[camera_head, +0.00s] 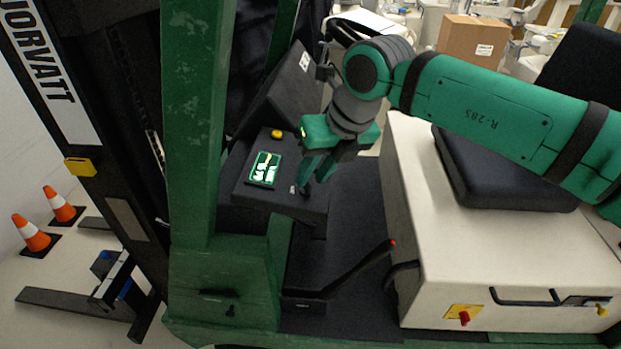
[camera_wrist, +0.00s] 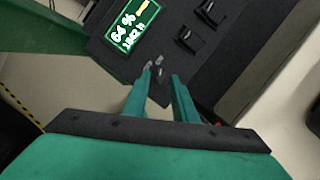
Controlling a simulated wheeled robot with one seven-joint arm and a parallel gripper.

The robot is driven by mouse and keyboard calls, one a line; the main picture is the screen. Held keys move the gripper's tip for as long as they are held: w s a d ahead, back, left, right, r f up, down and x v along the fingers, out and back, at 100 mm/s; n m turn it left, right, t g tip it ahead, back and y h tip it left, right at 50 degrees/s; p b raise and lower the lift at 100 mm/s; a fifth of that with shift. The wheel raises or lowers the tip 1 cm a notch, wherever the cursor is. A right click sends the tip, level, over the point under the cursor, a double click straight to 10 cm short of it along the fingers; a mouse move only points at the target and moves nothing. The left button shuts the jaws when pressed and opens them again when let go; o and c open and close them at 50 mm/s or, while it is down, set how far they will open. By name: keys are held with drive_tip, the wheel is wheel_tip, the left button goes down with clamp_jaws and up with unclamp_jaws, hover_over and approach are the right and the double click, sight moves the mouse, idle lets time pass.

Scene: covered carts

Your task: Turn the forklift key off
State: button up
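The forklift's dark console (camera_head: 295,207) carries a lit green display (camera_head: 264,168), which also shows in the wrist view (camera_wrist: 131,27). A small grey metal piece that looks like the key (camera_wrist: 159,71) sits at the console's edge, beyond and between my fingertips. My gripper (camera_head: 308,185) points down at the near right corner of the console. In the wrist view its two green fingers (camera_wrist: 162,74) are apart, with a narrow gap between them. I cannot tell whether either finger touches the key, or which way the key is turned.
A yellow button (camera_head: 277,134) stands behind the display. Two dark switches (camera_wrist: 190,38) are beside the display. A red-tipped lever (camera_head: 360,268) rises below the console.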

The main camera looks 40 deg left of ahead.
sight(307, 185)
drive_tip(key=shift+x, duration=1.2)
clamp_jaws()
